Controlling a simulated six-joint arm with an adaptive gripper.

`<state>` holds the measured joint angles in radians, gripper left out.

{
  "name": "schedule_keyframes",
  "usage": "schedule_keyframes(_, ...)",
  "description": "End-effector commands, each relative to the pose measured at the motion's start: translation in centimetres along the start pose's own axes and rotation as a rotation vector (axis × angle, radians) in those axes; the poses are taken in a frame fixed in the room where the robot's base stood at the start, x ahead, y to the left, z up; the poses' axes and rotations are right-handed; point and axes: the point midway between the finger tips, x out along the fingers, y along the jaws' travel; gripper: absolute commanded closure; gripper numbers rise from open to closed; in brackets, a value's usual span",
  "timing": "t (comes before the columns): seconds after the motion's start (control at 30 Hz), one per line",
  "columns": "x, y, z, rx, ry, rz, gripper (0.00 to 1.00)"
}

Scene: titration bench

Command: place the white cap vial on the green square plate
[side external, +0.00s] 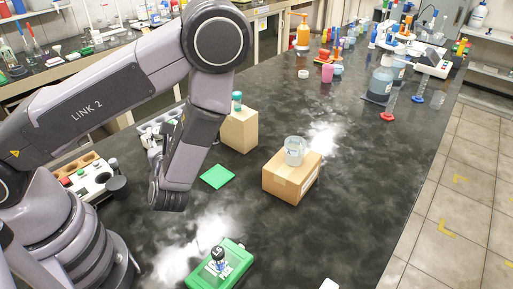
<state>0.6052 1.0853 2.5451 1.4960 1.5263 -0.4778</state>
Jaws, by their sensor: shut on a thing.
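The green square plate (217,177) lies flat and bare on the dark bench, to the right of my wrist. My gripper (154,142) shows only in part, behind and to the left of my forearm, in front of a white rack. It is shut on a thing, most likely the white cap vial. My arm hides much of the jaws, and I cannot make out the vial's cap or body there. The gripper is to the left of the plate and apart from it.
A teal-capped vial (237,101) stands on a cardboard box (239,131) behind the plate. A glass beaker (294,150) stands on another box (291,180) to the right. A green device (232,273) with a black-topped vial (217,256) is in front. Bench around the plate is clear.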

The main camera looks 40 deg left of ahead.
Motion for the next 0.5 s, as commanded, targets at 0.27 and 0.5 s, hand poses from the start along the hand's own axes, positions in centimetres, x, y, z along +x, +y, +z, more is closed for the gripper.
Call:
schedule_keyframes(0.27,-3.3,-0.8,0.0,-0.011,-0.005,-0.068,0.97)
schedule_keyframes(0.5,-0.9,-4.8,-2.0,-0.016,-0.006,-0.064,0.97)
